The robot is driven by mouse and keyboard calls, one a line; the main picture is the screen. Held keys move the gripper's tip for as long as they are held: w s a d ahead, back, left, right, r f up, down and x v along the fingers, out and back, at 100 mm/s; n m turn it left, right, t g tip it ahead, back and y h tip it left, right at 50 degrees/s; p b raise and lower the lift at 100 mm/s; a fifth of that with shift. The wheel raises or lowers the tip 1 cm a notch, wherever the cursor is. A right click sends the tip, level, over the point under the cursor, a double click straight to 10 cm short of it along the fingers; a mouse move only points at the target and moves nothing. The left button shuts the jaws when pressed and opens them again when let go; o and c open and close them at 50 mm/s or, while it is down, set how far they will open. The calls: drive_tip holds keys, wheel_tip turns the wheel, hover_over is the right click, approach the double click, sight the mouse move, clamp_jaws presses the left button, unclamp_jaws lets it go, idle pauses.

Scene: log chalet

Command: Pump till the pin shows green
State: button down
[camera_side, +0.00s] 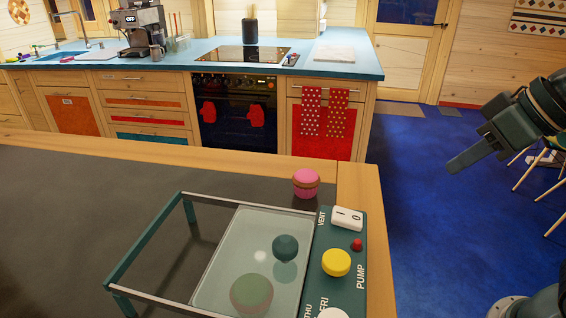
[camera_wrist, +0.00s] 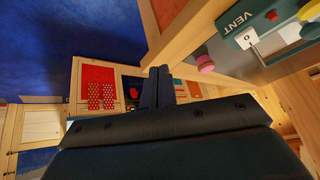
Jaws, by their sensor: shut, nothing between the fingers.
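A teal panel (camera_side: 350,285) sits at the right end of a metal-framed box (camera_side: 150,250) on the near counter. It carries a white rocker switch (camera_side: 347,218) by the word VENT, a small red pin (camera_side: 357,244) and a round yellow button (camera_side: 336,262) by the word PUMP. The panel also shows in the wrist view (camera_wrist: 285,33), with its red pin (camera_wrist: 271,15) and part of the yellow button (camera_wrist: 311,30). My gripper (camera_side: 455,166) is shut and empty, in the air to the right of the counter, apart from the panel. It also shows in the wrist view (camera_wrist: 157,75).
A pink macaron-like piece (camera_side: 306,183) stands behind the box. A white round part (camera_side: 333,313) is cut off below. Blue floor (camera_side: 420,210) lies clear right of the counter.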

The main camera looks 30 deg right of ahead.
drive_tip(key=w+a+r+y, duration=0.1)
drive_tip(key=a+r+y, duration=0.1)
drive_tip(key=a, duration=0.4)
drive_tip(key=w+a+r+y, duration=0.1)
drive_tip(key=w+a+r, duration=0.15)
drive_tip(key=a, duration=0.35)
wheel_tip(320, 180, up, 4)
drive_tip(key=f+n+y, duration=0.1)
drive_tip(key=y, duration=0.2)
hover_over(348, 261)
drive_tip(key=shift+r+g, duration=0.25)
drive_tip(key=shift+g, duration=0.05)
drive_tip(key=shift+f, duration=0.1)
drive_tip(key=shift+f, duration=4.3)
